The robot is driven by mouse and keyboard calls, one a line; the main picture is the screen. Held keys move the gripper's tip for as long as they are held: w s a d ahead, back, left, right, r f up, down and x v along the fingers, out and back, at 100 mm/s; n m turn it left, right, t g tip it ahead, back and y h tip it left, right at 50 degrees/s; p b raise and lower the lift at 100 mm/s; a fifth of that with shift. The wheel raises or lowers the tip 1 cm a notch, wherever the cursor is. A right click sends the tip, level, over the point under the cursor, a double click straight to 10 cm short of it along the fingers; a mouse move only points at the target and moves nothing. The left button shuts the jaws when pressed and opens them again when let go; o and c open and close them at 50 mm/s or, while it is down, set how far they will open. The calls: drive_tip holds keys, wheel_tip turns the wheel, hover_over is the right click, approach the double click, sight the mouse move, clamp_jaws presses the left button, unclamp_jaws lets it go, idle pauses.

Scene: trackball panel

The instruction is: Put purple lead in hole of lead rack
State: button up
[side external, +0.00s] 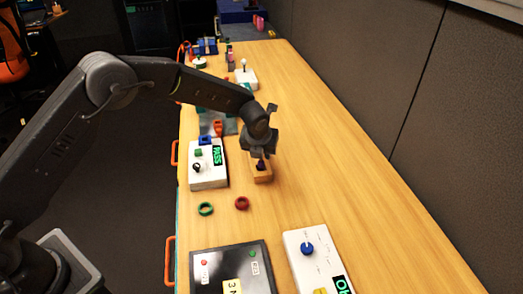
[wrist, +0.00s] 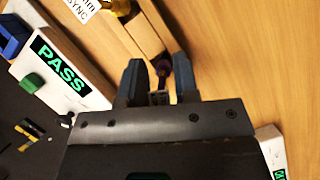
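The purple lead (wrist: 163,68) has a dark round end and lies between my gripper's two fingertips in the wrist view. It also shows as a small dark purple shape (side external: 261,165) in the side view, just below my gripper (side external: 260,150). The wooden lead rack (side external: 262,175) stands directly under my gripper; its long edge also shows in the wrist view (wrist: 140,33). In the wrist view my gripper (wrist: 160,76) has its fingers apart, on either side of the lead. I cannot tell whether both touch it. The rack's hole and the lead's lower end are hidden.
A white box with a green PASS display (side external: 208,165) stands just left of the rack. A white panel with a blue knob (side external: 307,249) stands at the front. The table's right side is clear.

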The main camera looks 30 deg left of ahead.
drive_tip(key=o, duration=0.3)
drive_tip(key=s+a+r+n, duration=0.1)
drive_tip(key=s+r+n, duration=0.3)
drive_tip(key=r, duration=0.5)
drive_tip(key=s+a+r+n, duration=0.1)
drive_tip(key=s+r+n, duration=0.1)
drive_tip(key=s+r, duration=0.6)
drive_tip(key=s+a+r+n+t+h, duration=0.1)
drive_tip(key=s+a+r+n, duration=0.25)
drive_tip(key=s+n, duration=0.45)
drive_tip(key=s+a+r+n, duration=0.2)
drive_tip(key=s+r+n, duration=0.3)
drive_tip(key=s+n, duration=0.25)
drive_tip(key=s+f+n, duration=0.2)
drive_tip(key=s+n, duration=0.8)
drive_tip(key=shift+a+f+h, duration=0.15)
drive_tip(key=shift+a+h, duration=0.15)
drive_tip(key=shift+a, duration=0.1)
